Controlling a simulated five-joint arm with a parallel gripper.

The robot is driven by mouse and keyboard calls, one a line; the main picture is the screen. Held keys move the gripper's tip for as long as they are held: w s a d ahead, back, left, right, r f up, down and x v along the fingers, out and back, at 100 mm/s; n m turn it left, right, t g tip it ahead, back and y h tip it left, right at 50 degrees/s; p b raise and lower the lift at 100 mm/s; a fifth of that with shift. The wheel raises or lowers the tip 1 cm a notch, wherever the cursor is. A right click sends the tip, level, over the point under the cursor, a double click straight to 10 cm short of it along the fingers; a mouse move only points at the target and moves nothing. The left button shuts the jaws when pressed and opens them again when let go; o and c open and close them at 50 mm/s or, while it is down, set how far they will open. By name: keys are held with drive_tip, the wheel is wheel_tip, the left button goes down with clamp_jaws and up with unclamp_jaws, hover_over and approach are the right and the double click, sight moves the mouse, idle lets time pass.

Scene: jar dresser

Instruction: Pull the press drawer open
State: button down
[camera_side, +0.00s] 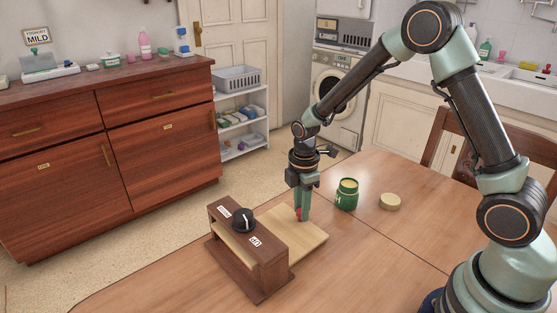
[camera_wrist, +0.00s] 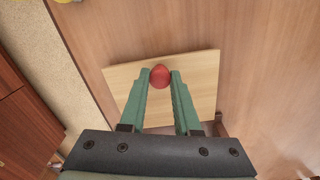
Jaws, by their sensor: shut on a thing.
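The press is a dark wooden frame (camera_side: 262,262) with a black dial (camera_side: 243,219) and white labels on top, standing on the table in the side view. Its drawer, a pale wooden board (camera_side: 308,236), sticks out of the frame to the right; it also fills the middle of the wrist view (camera_wrist: 203,80). A round red knob (camera_wrist: 160,75) sits near the board's far edge. My gripper (camera_side: 302,216) points down over the board and is shut on the red knob, with one green finger on each side. The fingers partly hide the knob in the side view.
The table (camera_side: 400,250) is clear at the front right. A chair (camera_side: 450,150) stands behind the table. A dresser (camera_side: 160,135) stands at the left.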

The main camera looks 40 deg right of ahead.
drive_tip(key=shift+d, duration=0.55)
drive_tip(key=c, duration=0.6)
unclamp_jaws()
drive_tip(key=shift+r, duration=0.1)
drive_tip(key=shift+r, duration=6)
